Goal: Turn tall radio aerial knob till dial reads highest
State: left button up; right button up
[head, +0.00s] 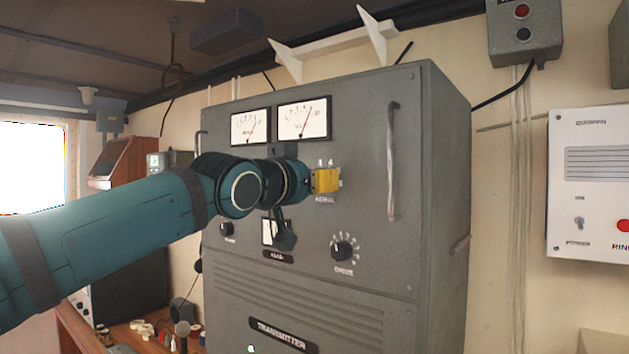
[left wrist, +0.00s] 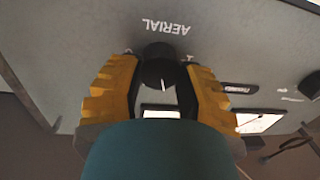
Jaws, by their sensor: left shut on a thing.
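The tall grey transmitter cabinet (head: 355,270) fills the middle of the head view. My left gripper (head: 326,181), with yellow fingers, is at its front, over the spot labelled AERIAL. In the left wrist view the black aerial knob (left wrist: 158,70) with a white pointer line sits between the fingers of my left gripper (left wrist: 158,82), which is shut on it. That view shows the panel upside down. Two white dials, the left dial (head: 250,126) and the right dial (head: 303,119), have red needles leaning right of centre. My right gripper is not in view.
A drive knob (head: 344,249) sits below the aerial spot, and a smaller knob (head: 227,229) is to the left. A long vertical handle (head: 392,160) stands out at the cabinet's right. A cluttered desk (head: 130,330) is at lower left. A white panel (head: 590,185) hangs at right.

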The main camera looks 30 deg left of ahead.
pick_arm(q)
grip_shut()
jog(key=shift+r+m+t+b, duration=0.15)
jog(key=shift+m+b, duration=0.2)
jog(key=shift+m, duration=1.6)
jog(key=shift+m+t+b, duration=0.15)
jog(key=shift+m+b, duration=0.2)
jog(key=shift+m, duration=1.6)
jog(key=o, duration=0.8)
grip_release()
jog(key=o, duration=0.5)
jog(key=shift+c, duration=0.2)
jog(key=shift+w, duration=0.15)
